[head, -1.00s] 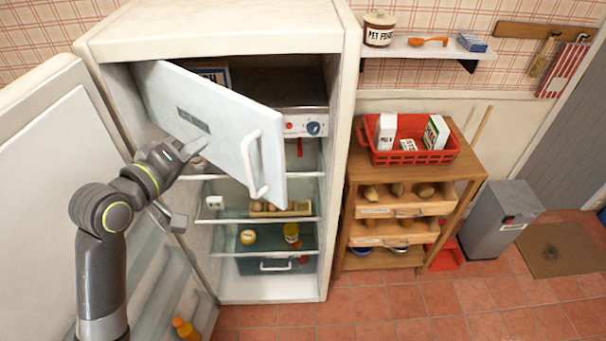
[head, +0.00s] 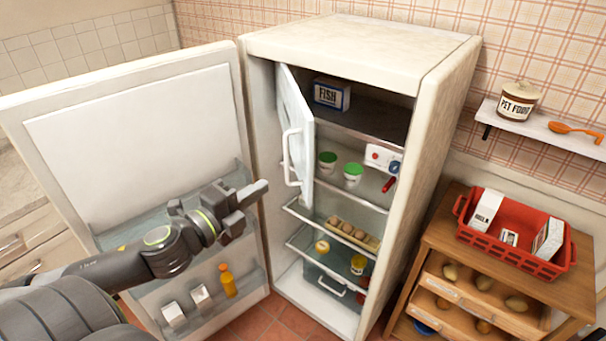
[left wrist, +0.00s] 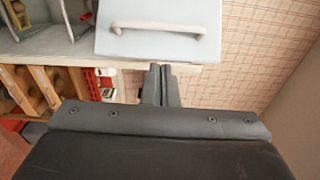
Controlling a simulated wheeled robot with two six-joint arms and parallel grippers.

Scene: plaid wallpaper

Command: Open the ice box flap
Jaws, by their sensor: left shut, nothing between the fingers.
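The ice box flap (head: 296,132) is a white panel hinged at its left inside the fridge (head: 450,95). It stands swung well out, seen nearly edge-on, with the ice box compartment exposed beside it. Its white bar handle (head: 288,158) faces left; the flap (left wrist: 130,45) and handle (left wrist: 157,28) also show at the top of the left wrist view. My left gripper (head: 262,190) is shut and empty, left of the flap and apart from it, in front of the open fridge door. Its closed fingers also show in the left wrist view (left wrist: 161,70). My right gripper is out of view.
The fridge door (head: 140,140) stands wide open at left, with bottles and cartons in its racks. A blue FISH box (head: 331,95) sits in the ice box. Green-lidded tubs (head: 353,170) and eggs stand on shelves below. A wooden rack (head: 440,250) with a red basket (head: 535,260) is at right.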

